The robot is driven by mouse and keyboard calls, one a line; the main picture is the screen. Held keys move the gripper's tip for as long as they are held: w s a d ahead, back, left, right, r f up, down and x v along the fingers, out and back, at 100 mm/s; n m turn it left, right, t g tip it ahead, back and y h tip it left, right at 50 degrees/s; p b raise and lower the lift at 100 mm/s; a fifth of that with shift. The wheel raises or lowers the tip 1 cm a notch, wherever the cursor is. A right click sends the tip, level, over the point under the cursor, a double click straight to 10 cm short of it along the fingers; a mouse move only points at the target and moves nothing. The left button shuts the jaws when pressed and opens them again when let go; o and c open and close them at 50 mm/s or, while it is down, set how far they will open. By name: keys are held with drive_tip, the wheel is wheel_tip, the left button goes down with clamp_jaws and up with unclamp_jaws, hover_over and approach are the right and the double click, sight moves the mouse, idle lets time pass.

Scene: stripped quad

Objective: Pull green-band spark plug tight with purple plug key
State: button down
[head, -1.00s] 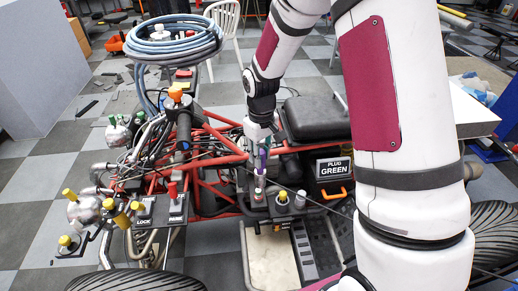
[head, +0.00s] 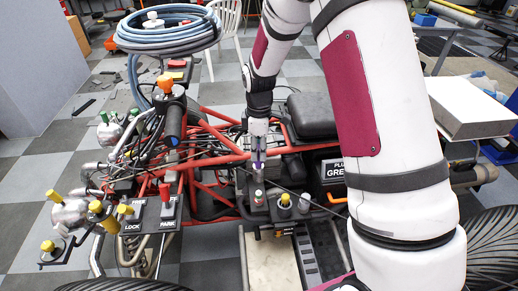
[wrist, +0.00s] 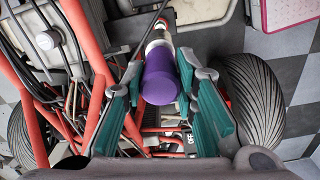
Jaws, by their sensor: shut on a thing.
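My gripper (head: 258,150) points down over the red-framed quad and is shut on the purple plug key (head: 258,164). In the wrist view the purple key (wrist: 160,80) lies between the teal finger pads, with a pale metal part beyond its far end. In the head view the key stands roughly upright above a small grey holder on a dark ledge. I cannot make out a green-band spark plug; the key's lower end is too small to tell what it sits on. The black PLUG GREEN sign (head: 331,172) is partly hidden behind my arm.
LOCK and PARK panels (head: 132,226) with a red knob (head: 165,191) are to the left. Red frame tubes (head: 205,175) and cables crowd the left side. The black seat (head: 311,117) is behind.

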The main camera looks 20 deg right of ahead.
sight(259, 162)
drive_tip(key=shift+f+b, duration=1.45)
drive_tip(key=shift+f, duration=1.25)
drive_tip(key=n+p, duration=0.1)
drive_tip(key=n, duration=0.3)
drive_tip(key=shift+n, duration=0.3)
drive_tip(key=shift+f, duration=0.3)
drive_tip(key=shift+f+b, duration=1.8)
drive_tip(key=shift+f, duration=1.45)
drive_tip(key=shift+m, duration=1.2)
